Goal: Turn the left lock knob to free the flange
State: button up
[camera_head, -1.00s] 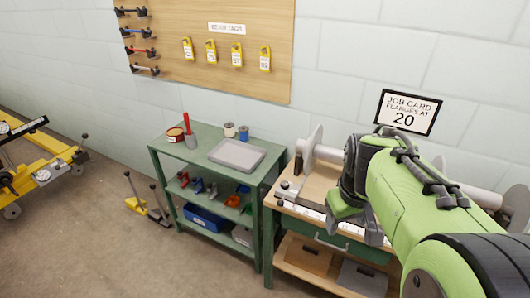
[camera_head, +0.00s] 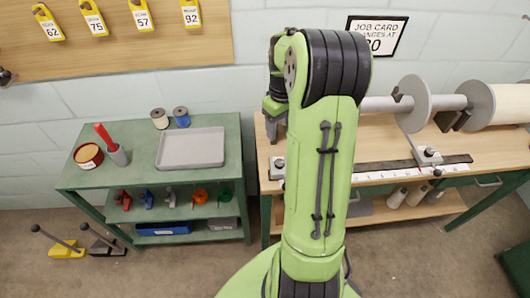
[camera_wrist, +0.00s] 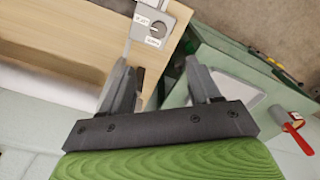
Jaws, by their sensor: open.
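The left lock knob (camera_wrist: 155,30) is a round dial on a grey block with small white labels, near the bench edge in the wrist view. In the head view, the left lock block (camera_head: 277,166) shows beside my arm, below my gripper (camera_head: 274,128). The left flange is hidden behind my arm. A grey disc flange (camera_head: 414,103) on the shaft and another lock block (camera_head: 428,155) show farther right.
The wooden bench (camera_head: 370,150) carries a dark rail with a white scale. A green shelf (camera_head: 130,180) with a grey tray (camera_head: 190,148) stands left of the bench. A job card (camera_head: 375,36) hangs on the wall, partly covered by my arm.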

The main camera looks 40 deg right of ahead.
aim_at(280, 162)
jog(key=f+b, duration=0.1)
jog(key=f, duration=0.4)
jog(key=f+b, duration=0.1)
jog(key=f, duration=0.4)
jog(key=f+b, duration=0.1)
jog(key=f, duration=0.4)
jog(key=shift+s+d+f, duration=0.15)
jog(key=shift+s+f, duration=0.1)
jog(key=shift+s, duration=0.05)
jog(key=c, duration=1)
jog(key=shift+c, duration=0.2)
